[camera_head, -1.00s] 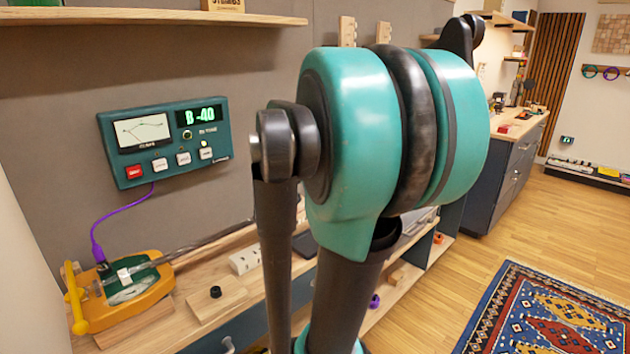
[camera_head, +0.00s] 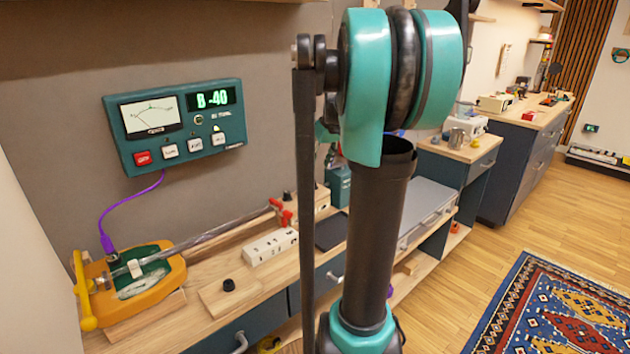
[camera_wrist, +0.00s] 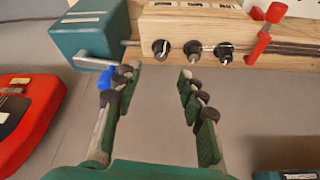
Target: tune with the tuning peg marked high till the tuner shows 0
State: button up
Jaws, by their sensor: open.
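In the head view the green tuner (camera_head: 175,125) on the wall reads "B -40". The yellow stringed instrument (camera_head: 130,285) lies on the bench below it, its neck running right to a red clamp (camera_head: 280,212). In the wrist view the wooden headstock (camera_wrist: 200,28) carries three dark round tuning pegs: left (camera_wrist: 161,49), middle (camera_wrist: 193,49) and right (camera_wrist: 225,52). Small pale labels sit above them, too small to read. My gripper (camera_wrist: 160,76) is open and empty, its fingertips short of the headstock, roughly in line with the left and middle pegs.
In the wrist view a teal box (camera_wrist: 88,38) with a metal bar stands left of the headstock, close to my left finger. The red clamp (camera_wrist: 262,40) is at its right. A red object (camera_wrist: 25,118) lies at far left. A white power strip (camera_head: 270,247) sits on the bench.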

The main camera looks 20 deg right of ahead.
aim_at(314, 182)
jog(key=x, duration=0.8)
jog(key=shift+w+f, duration=0.1)
jog(key=shift+f, duration=0.2)
jog(key=shift+c, duration=0.4)
grip_shut()
